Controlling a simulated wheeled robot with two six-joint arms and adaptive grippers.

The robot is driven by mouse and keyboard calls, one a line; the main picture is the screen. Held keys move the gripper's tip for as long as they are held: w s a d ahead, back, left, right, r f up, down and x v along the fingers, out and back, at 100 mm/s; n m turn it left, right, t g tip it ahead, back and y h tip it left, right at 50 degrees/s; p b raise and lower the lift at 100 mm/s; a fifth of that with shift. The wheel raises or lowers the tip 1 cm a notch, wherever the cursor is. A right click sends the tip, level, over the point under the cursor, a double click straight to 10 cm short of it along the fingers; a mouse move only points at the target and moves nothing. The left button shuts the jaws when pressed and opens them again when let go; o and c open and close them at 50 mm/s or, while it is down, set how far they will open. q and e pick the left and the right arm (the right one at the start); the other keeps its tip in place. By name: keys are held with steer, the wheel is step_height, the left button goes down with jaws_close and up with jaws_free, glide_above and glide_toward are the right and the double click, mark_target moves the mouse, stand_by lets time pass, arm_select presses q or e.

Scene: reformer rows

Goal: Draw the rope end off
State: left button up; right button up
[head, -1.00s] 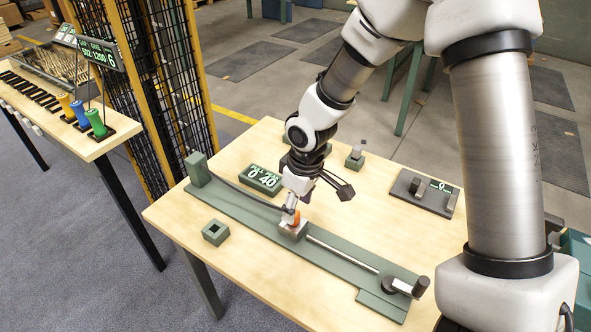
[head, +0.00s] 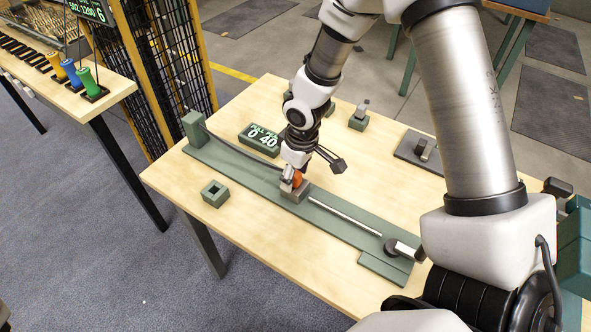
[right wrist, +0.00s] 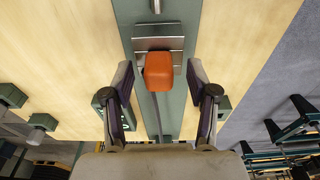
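A dark rope (head: 237,149) runs from a green post (head: 194,128) to a grey metal carriage (head: 294,195) on a long green rail base. An orange block (head: 298,179), seemingly the rope's end piece, sits on the carriage. In the right wrist view the orange block (right wrist: 158,71) stands between the fingers, and the carriage plate (right wrist: 150,44) shows behind it. My right gripper (right wrist: 160,76) is open, with a gap on each side of the block. In the head view my right gripper (head: 292,178) partly covers the block. My left gripper is out of view.
A small green square socket (head: 215,193), a display reading 0 and 40 (head: 259,139) and a green-based fixture (head: 359,119) stand on the table. A metal rod (head: 345,217) leads to an end clamp (head: 391,247). A side table with coloured handles (head: 87,81) is at left.

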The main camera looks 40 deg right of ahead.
jaws_close()
steer(key=shift+r+p, duration=2.55)
steer(key=shift+r, duration=0.15)
